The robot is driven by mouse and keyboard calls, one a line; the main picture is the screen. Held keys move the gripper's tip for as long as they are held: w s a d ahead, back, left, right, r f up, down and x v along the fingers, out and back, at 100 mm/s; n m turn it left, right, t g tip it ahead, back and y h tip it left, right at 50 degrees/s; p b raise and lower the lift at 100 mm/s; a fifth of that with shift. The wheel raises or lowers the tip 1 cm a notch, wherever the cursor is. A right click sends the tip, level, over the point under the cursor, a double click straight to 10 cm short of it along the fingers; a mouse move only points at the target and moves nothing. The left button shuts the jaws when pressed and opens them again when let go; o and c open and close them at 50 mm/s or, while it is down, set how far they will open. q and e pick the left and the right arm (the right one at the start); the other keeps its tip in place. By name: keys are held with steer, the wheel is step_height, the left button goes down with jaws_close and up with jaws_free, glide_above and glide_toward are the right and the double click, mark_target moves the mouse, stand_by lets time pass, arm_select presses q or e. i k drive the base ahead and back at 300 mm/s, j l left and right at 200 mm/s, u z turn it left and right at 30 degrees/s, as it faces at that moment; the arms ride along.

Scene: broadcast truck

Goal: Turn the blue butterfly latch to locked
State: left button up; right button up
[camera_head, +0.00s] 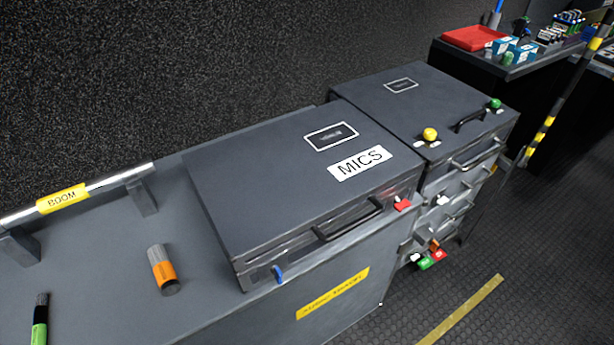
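The blue butterfly latch (278,273) is on the front face of the dark grey case labelled MICS (240,185), near its left front corner. The blue tab looks roughly upright; I cannot tell from here whether it is locked. A red latch (402,205) sits near the right front corner of the same case. The case lid is down, and a black handle (348,220) is between the two latches. Neither of my grippers is in view.
The case rests on a grey counter (215,290). Another case (430,95) with yellow and green knobs is at right. Floor is open at front right.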

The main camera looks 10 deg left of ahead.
mark_target(275, 271)
steer(key=k+j, duration=0.25)
steer(key=k, duration=0.25)
steer(key=k+j+z, duration=0.1)
steer(key=k+j, duration=0.15)
steer(key=k, duration=0.25)
steer(key=k+j, duration=0.25)
steer(key=k, duration=0.25)
steer(key=k+j+z, duration=0.1)
steer(key=k, duration=0.35)
steer(key=j, duration=0.1)
